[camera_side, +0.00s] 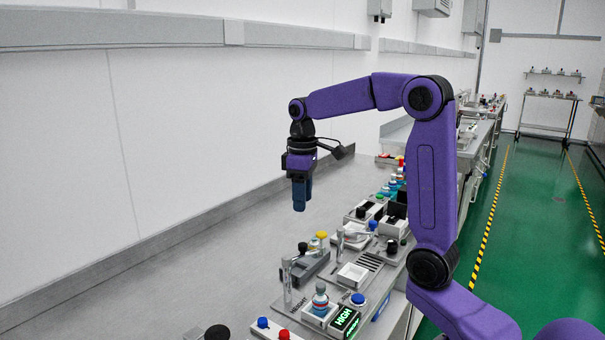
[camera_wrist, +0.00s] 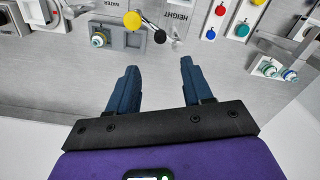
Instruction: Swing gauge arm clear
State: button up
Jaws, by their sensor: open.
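The gauge arm is a thin bar with a black ball knob (camera_side: 302,247) at its end, by an upright metal post (camera_side: 287,285) on the grey panel. In the wrist view the black knob (camera_wrist: 160,36) shows near the "HEIGHT" lettering, just beyond the fingertips. A small bottle (camera_side: 320,298) stands in a white holder beside a green display reading "HIGH" (camera_side: 345,320). My gripper (camera_side: 300,207) hangs pointing down, well above the bench and apart from the knob. In the wrist view its two blue fingers (camera_wrist: 158,65) are spread, with nothing between them.
A yellow knob (camera_wrist: 132,19) on a grey block stands close beside the black knob. Red and blue buttons (camera_wrist: 215,22) lie to the right in the wrist view. More bottles and fixtures line the bench's right side. The bench by the wall (camera_side: 190,270) is bare.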

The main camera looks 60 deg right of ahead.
jog(key=shift+r, duration=2.8)
jog(key=s+a+f+n, duration=0.2)
jog(key=s+a+f, duration=0.1)
jog(key=s+a, duration=0.25)
jog(key=s+a+f+n, duration=0.2)
jog(key=s+a+f, duration=0.2)
jog(key=a, duration=0.3)
jog(key=s+a+f+n, duration=0.1)
jog(key=s+f+n, duration=0.1)
jog(key=s, duration=0.6)
jog(key=s+a+f+n, duration=0.1)
jog(key=s+f+n, duration=0.1)
jog(key=s+f, duration=0.3)
jog(key=s, duration=0.4)
jog(key=shift+s+a+f, duration=0.2)
jog(key=shift+f, duration=0.1)
